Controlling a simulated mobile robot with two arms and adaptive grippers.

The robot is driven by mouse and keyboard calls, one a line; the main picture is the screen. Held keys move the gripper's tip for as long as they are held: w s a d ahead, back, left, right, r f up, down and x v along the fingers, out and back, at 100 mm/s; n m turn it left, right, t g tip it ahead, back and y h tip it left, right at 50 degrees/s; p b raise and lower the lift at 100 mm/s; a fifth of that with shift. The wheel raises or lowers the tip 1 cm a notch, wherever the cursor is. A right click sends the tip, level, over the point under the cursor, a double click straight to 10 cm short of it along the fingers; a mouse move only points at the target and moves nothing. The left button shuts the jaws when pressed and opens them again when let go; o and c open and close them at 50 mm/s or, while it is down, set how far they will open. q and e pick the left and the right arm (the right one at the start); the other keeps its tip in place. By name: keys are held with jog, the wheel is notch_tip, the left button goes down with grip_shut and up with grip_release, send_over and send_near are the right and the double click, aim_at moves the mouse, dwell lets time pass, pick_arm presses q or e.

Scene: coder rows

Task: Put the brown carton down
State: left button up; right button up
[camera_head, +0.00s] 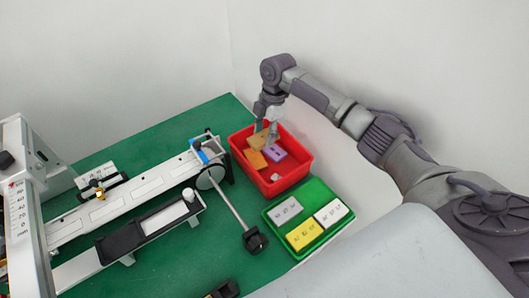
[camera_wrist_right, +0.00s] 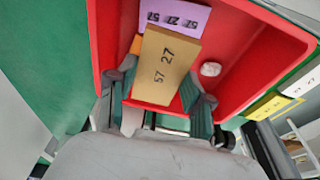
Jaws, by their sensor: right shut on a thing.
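The brown carton (camera_head: 257,141) is tan with dark numbers on its face. In the right wrist view the brown carton (camera_wrist_right: 165,65) sits between the two fingers. My right gripper (camera_head: 267,133) is shut on it, inside or just above the red crate (camera_head: 306,170). Whether the carton touches the crate floor or the cartons beneath cannot be told. A purple carton (camera_head: 273,153) and an orange carton (camera_head: 255,159) lie in the red crate beside and partly under it. My left gripper is not in view.
A round white object (camera_wrist_right: 210,69) lies in the red crate. A green tray (camera_head: 318,237) with a grey, a white and a yellow carton stands nearer. A long white apparatus (camera_head: 130,200) with a rod fills the left of the green table (camera_head: 115,150).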

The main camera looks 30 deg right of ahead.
notch_tip(320, 180, down, 3)
jog(key=shift+r+b, duration=0.1)
jog(key=shift+b, duration=0.6)
notch_tip(320, 180, down, 4)
jog(key=b, duration=0.3)
jog(key=shift+r+b, duration=0.25)
jog(key=shift+b, duration=0.05)
jog(key=shift+r, duration=0.1)
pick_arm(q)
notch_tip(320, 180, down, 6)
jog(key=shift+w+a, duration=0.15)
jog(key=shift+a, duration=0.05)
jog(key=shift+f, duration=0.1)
pick_arm(e)
jog(key=shift+f, duration=0.2)
jog(key=o, duration=0.8)
